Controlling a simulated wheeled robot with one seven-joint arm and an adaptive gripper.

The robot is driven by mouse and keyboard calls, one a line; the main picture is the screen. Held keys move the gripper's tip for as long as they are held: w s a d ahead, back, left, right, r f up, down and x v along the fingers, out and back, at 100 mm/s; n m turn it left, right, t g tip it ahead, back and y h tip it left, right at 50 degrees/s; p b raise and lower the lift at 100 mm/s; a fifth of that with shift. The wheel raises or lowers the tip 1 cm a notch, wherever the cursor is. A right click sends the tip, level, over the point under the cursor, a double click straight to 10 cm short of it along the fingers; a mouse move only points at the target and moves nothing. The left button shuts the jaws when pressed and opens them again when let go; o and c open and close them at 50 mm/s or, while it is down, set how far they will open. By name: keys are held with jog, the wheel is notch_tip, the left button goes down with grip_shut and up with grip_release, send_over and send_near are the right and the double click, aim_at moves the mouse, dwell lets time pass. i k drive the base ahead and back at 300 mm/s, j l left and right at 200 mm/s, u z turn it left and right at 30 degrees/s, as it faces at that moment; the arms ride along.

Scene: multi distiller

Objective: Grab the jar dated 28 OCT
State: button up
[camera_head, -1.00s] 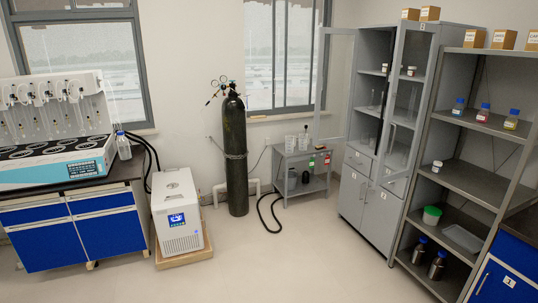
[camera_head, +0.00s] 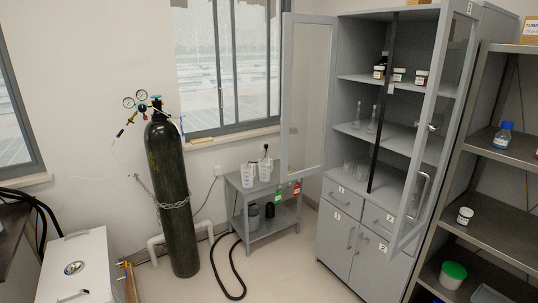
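A white labelled jar (camera_head: 465,215) stands on a middle shelf of the open rack at right. The labels are too small to read, so I cannot tell which jar is dated 28 OCT. My gripper is not in view.
The cabinet's glass doors stand open, the right one (camera_head: 431,130) jutting forward. A chained black gas cylinder (camera_head: 168,195) and a low grey table (camera_head: 270,228) stand left of it. A black hose (camera_head: 217,270) lies on the floor. The floor before the cabinet looks otherwise clear.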

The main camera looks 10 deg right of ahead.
aim_at(398, 76)
jog(key=i+j+z, duration=0.15)
jog(key=i+z, duration=0.25)
jog(key=i, duration=0.2)
jog(key=i+j+z, duration=0.3)
jog(key=i+z, duration=0.15)
jog(key=i, duration=0.15)
jog(key=i+j+z, duration=0.8)
jog(key=j, duration=0.4)
jog(key=i, duration=0.15)
